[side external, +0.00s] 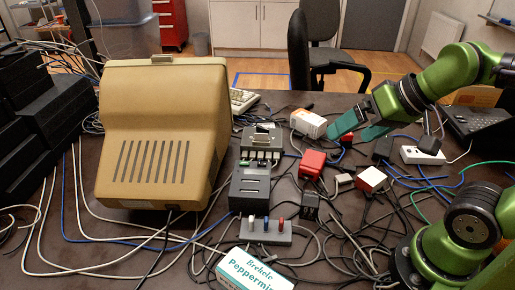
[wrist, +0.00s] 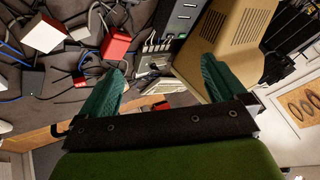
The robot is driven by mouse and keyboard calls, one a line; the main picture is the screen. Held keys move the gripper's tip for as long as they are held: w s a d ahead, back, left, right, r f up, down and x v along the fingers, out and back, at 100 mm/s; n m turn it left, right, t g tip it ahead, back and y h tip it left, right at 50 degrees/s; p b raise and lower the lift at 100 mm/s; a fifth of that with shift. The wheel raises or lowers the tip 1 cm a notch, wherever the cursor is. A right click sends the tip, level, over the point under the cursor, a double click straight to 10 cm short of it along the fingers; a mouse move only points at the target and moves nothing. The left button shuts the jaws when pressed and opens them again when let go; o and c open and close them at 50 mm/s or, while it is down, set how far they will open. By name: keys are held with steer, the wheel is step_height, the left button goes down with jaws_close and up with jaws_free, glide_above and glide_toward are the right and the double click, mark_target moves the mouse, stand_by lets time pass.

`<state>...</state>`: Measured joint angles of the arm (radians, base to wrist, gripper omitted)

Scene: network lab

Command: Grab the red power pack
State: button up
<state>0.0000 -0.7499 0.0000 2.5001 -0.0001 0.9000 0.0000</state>
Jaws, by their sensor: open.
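A red power pack (side external: 312,163) lies on the dark table among tangled cables, right of the beige monitor. It also shows in the wrist view as a red box (wrist: 115,42), ahead of the left finger and apart from it. A smaller red item (side external: 346,138) sits just behind and to its right, close to the fingers. My gripper (side external: 352,129) is open and empty, above the table behind and right of the red power pack. Its two teal fingers stand wide apart in the wrist view (wrist: 160,76).
A beige monitor (side external: 160,130) stands on the left. Near the pack are a white box with a red side (side external: 371,178), a white and orange box (side external: 308,123), dark grey devices (side external: 249,188), a power strip (side external: 422,156) and a peppermint box (side external: 252,272). Cables cover most free table.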

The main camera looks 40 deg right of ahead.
steer(key=m+g+h, duration=0.2)
steer(key=m+g, duration=0.5)
steer(key=m, duration=0.2)
glide_above(314, 158)
step_height(314, 158, down, 7)
step_height(314, 158, down, 17)
steer(key=shift+r, duration=0.25)
steer(key=c, duration=1.4)
